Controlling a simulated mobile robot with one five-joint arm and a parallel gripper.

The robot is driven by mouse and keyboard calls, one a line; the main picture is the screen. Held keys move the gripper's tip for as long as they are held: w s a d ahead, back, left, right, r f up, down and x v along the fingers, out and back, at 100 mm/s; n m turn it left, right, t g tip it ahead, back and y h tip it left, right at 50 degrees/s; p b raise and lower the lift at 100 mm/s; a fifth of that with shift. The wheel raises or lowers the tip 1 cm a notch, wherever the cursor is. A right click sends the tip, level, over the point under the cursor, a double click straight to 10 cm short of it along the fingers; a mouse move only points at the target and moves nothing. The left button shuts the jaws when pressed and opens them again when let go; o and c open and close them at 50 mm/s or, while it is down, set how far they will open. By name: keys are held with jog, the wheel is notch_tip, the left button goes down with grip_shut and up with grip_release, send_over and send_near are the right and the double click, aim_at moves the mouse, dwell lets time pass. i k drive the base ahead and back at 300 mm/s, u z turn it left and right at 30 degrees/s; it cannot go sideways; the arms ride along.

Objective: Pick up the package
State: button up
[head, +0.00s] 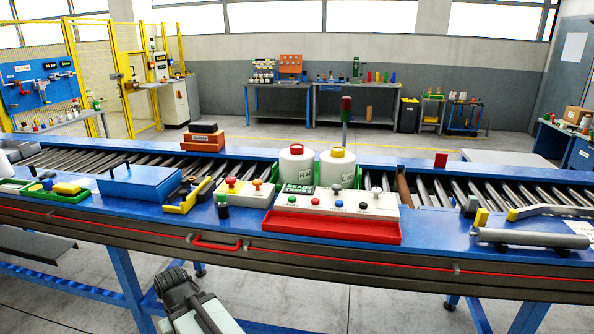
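Nothing in the head view is clearly marked as a package. Two box-like things show. One is a stack of orange-brown blocks (203,141) with a dark label, on the far side of the conveyor, left of centre. The other is a small cardboard box (575,115) on a bench at the far right. My dark, ribbed arm end (174,284) is at the bottom, below and in front of the conveyor, apart from all of these. Its fingers cannot be made out.
The blue conveyor table (450,232) spans the view, its dark front edge nearest me.

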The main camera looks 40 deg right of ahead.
aim_at(296, 161)
jog(key=i, duration=0.85)
